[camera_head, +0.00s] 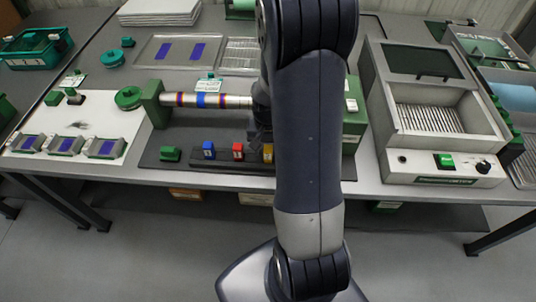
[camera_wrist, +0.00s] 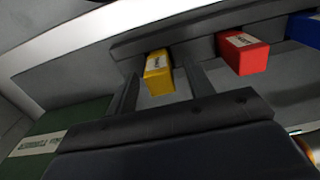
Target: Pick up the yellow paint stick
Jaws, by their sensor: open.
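The yellow paint stick (camera_head: 268,154) stands at the right end of a short row on the dark mat, partly beside my arm in the head view. In the wrist view, the yellow stick (camera_wrist: 157,66), a block with a pale label, shows between the fingers of my gripper (camera_wrist: 163,76). The jaws are open, one finger on each side of it. I cannot tell how deep the stick sits between them. In the head view my gripper (camera_head: 258,130) is dark and mostly hidden by my arm, just above the yellow stick.
A red stick (camera_head: 238,152) and a blue stick (camera_head: 209,150) stand left of the yellow one; the red one (camera_wrist: 241,53) is close to the right finger. A striped roller (camera_head: 185,99) lies behind the row. A green machine housing (camera_head: 354,125) stands to the right.

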